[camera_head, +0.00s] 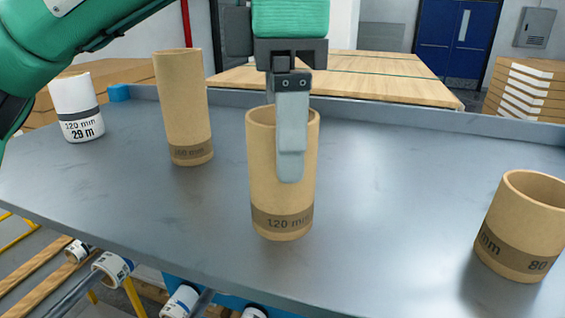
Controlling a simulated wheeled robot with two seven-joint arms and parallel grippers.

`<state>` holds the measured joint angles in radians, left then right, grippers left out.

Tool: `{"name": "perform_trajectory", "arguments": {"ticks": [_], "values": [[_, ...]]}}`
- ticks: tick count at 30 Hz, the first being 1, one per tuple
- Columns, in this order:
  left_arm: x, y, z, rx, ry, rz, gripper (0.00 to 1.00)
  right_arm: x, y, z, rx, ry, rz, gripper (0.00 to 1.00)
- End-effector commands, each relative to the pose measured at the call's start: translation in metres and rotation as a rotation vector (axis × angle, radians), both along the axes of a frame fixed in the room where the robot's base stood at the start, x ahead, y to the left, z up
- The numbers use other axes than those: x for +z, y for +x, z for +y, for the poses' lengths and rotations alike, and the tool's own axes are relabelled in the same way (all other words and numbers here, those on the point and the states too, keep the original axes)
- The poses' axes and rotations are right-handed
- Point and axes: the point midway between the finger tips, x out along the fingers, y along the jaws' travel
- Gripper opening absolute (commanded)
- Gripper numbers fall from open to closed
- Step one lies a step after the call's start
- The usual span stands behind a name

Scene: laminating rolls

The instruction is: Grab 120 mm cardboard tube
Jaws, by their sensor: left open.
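The 120 mm cardboard tube (266,205) stands upright in the middle of the grey metal table (400,230). It is brown, open at the top, with a darker band reading "120 mm" near its base. My left gripper (291,150) comes down over it from above. One pale finger shows in front of the tube's near wall and reaches about halfway down. The other finger is hidden, so I cannot tell whether it is inside the tube. The gripper is open. My right gripper is not in view.
A taller cardboard tube (182,105) stands left of centre. A wider tube marked "80" (520,215) stands at the right. A white roll marked "120 mm 29 m" (75,105) and a blue block (119,92) are at the far left. The table has a raised back edge.

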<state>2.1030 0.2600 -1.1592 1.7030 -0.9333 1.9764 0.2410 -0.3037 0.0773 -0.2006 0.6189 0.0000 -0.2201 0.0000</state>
Motion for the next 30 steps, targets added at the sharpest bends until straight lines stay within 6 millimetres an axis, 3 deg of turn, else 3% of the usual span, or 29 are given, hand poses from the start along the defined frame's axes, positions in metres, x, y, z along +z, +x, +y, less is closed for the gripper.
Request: {"name": "perform_trajectory", "arguments": {"ticks": [10,17,30], "values": [[-0.0068,-0.0002,0.0000,0.000,0.000,0.000,0.82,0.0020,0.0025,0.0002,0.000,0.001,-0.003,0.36],[-0.0066,-0.0003,0.0000,0.000,0.000,0.000,0.37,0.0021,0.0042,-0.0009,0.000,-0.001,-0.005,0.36],[0.0006,-0.0001,-0.0004,0.001,-0.002,0.000,0.35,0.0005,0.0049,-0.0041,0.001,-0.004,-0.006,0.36]]}}
